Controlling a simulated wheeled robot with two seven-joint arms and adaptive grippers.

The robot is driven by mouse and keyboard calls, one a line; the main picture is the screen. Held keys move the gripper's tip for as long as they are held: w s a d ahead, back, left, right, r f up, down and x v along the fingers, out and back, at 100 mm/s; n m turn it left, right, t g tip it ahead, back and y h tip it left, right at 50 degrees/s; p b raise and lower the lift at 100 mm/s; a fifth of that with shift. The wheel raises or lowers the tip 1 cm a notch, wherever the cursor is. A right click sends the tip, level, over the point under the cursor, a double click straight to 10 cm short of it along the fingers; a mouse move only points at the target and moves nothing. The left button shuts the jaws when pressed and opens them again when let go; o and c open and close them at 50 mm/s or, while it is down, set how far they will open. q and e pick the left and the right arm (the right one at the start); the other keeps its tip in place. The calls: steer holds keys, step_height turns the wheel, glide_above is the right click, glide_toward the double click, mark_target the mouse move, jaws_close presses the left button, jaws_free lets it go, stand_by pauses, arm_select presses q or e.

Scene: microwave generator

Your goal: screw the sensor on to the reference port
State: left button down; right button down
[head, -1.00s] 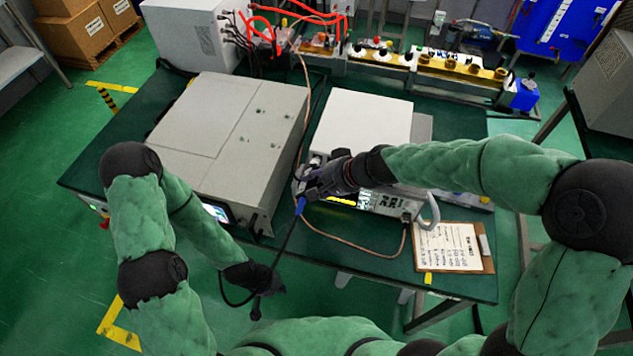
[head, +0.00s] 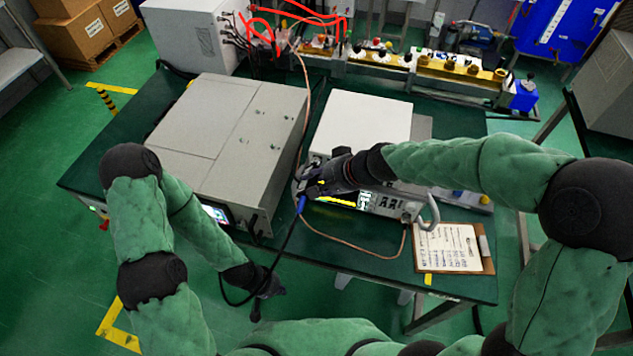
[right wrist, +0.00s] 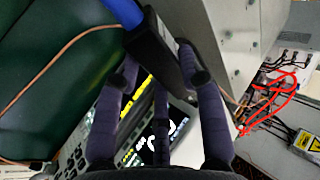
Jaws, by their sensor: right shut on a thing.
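The sensor is a dark block with a blue cable sleeve (head: 301,204). In the right wrist view the sensor (right wrist: 158,52) sits between the fingers of my right gripper (right wrist: 163,76), which is shut on it. In the head view my right gripper (head: 312,182) holds it at the left front of the white meter (head: 362,122). The reference port cannot be made out; the hand covers that part of the front, so contact with it cannot be told. My left gripper (head: 268,286) hangs low in front of the table beside the sensor's black cable; its fingers are unclear.
A large grey cabinet (head: 228,135) stands close left of the meter. A copper-coloured cable (head: 350,251) loops in front of the meter. A clipboard (head: 450,248) lies at the right front. Bare green table (head: 270,250) shows at the front edge.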

steer(key=c, duration=0.7)
jaws_free()
steer(key=shift+w, duration=0.1)
steer(key=shift+r, duration=0.1)
steer(key=v, duration=1.2)
